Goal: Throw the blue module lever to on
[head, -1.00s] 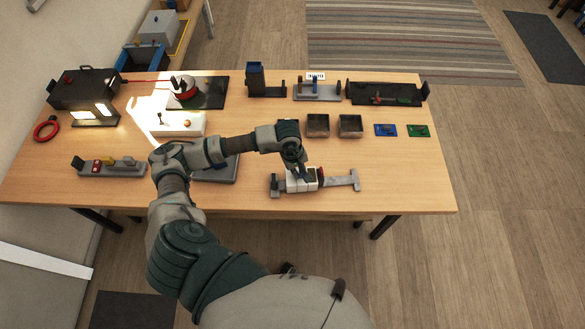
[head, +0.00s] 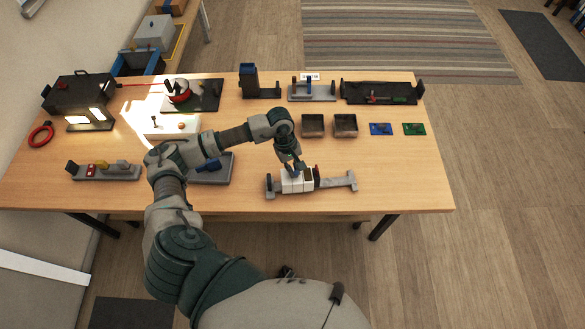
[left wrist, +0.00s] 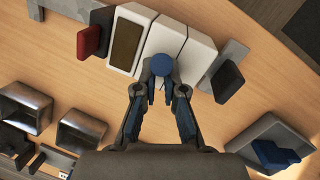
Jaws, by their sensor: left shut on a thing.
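A short grey rail (head: 337,182) near the front edge of the table carries a row of white modules (head: 297,187). They also show in the left wrist view (left wrist: 194,54), one with a brown window (left wrist: 126,44). A blue lever with a round top (left wrist: 162,66) stands up from the white modules. My left gripper (head: 293,168) is above the modules, fingers pointing down. In the left wrist view its fingertips (left wrist: 160,90) are shut on the blue lever. The fingers hide the lever's lower part, so its exact tilt is hard to tell.
A red lever piece (left wrist: 88,41) stands beside the windowed module, and a dark end block (left wrist: 228,80) at the rail's other end. Two open dark bins (head: 313,126) are behind the rail. A grey tray with a blue part (head: 221,168) lies left of it.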

